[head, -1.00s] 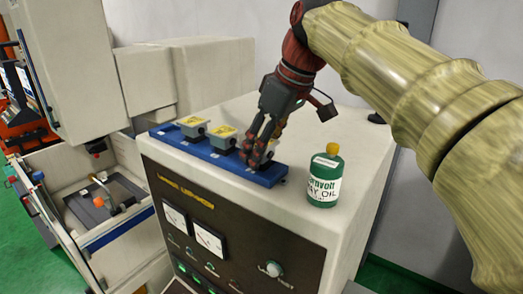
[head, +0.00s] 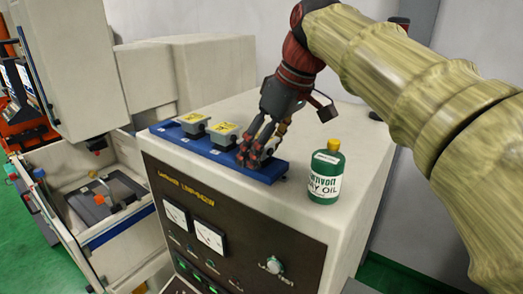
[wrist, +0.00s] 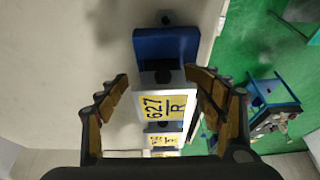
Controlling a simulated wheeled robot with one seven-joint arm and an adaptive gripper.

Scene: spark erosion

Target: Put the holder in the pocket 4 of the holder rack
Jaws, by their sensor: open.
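The blue holder rack (head: 175,139) lies along the top of the white cabinet; its bare blue end also shows in the wrist view (wrist: 165,45). Two grey holders with yellow labels, one at the left (head: 194,122) and one in the middle (head: 224,131), sit in it. My gripper (head: 256,158) is low over the right part of the rack. In the wrist view, a holder labelled 627 R (wrist: 158,100) stands between my open fingers, with a gap on each side. My fingers partly hide this holder in the head view. Pocket numbers are not legible.
A green oil bottle with a yellow cap (head: 325,172) stands on the cabinet (head: 350,125), right of the rack. The cabinet's front has gauges and knobs. A machine with an open tank (head: 105,200) is at the left. The cabinet top behind the rack is clear.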

